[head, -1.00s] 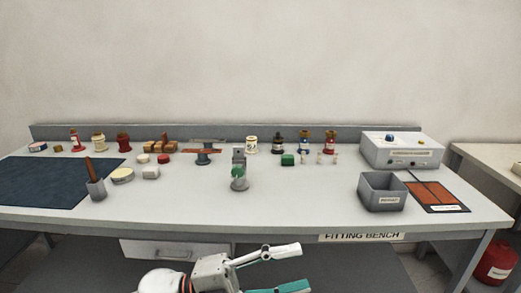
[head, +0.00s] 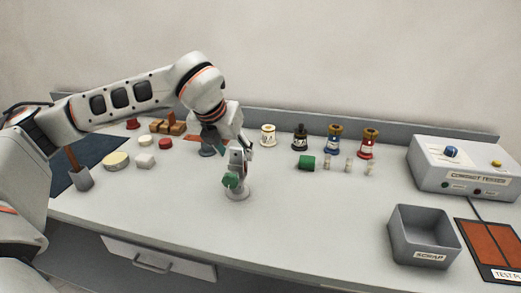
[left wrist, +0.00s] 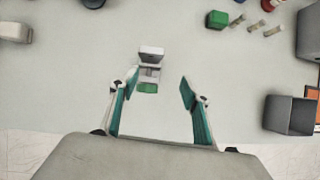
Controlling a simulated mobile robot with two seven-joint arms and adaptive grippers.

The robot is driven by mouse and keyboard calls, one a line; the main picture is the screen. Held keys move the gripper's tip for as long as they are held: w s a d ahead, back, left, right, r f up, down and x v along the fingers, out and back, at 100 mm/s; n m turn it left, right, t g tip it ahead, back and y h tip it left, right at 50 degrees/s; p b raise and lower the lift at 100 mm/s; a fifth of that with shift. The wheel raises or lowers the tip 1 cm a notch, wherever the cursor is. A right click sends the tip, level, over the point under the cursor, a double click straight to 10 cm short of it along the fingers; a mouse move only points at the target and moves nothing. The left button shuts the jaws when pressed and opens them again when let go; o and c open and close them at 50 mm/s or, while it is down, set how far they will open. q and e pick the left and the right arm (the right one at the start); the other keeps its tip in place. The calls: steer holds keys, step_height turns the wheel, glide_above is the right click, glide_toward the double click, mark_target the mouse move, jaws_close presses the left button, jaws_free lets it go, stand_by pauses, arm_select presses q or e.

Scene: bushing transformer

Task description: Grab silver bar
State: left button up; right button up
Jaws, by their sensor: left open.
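A small grey stand (head: 237,188) with an upright silver-grey piece and a green part stands near the middle of the bench. It also shows in the left wrist view (left wrist: 151,55), with its green block nearest me. This grey piece may be the silver bar; I cannot tell for certain. My left gripper (head: 232,148) reaches over the bench from the left, by the top of the stand. My right gripper is not in view.
Several coloured bushings, including a blue one (head: 333,140), stand along the back, with a green block (head: 306,162) and small cylinders before them. A grey scrap bin (head: 424,238) and a tester box (head: 462,168) are at the right.

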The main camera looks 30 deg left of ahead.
mark_target(235, 150)
arm_select(q)
steer(key=shift+w+a+r+n+y, duration=0.3)
steer(key=shift+w+a+r, duration=0.5)
steer(key=shift+a, duration=0.2)
steer(key=shift+x, duration=1.05)
steer(key=shift+p+x, duration=0.65)
steer(key=shift+x, duration=1.9)
steer(key=shift+w, duration=0.1)
steer(key=c, duration=1.2)
